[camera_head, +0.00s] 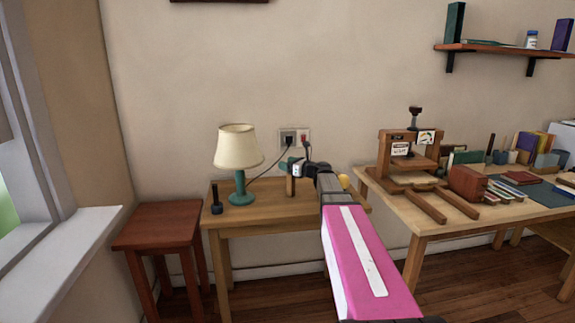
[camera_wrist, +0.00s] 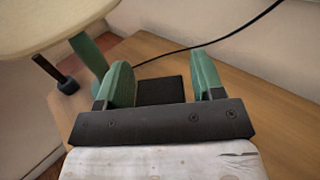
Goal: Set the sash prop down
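My gripper (camera_head: 288,166) is above the small side table (camera_head: 265,216), to the right of the lamp. In the wrist view its two green fingers (camera_wrist: 163,82) stand wide apart. A dark, flat-faced piece (camera_wrist: 161,91) shows between them, with a narrow gap to the right finger; I cannot tell whether it lies on the table or is the top of something upright. A short brown upright piece (camera_head: 290,187) shows just under the gripper in the head view. I cannot tell for certain which piece is the sash prop.
A teal lamp (camera_head: 239,150) and a dark-footed stick (camera_head: 216,198) stand on the side table's left part. A cord (camera_wrist: 235,32) runs behind to the wall socket (camera_head: 294,137). A red stool (camera_head: 165,222) is left; a desk (camera_head: 432,228) with a wooden press (camera_head: 408,167) is right.

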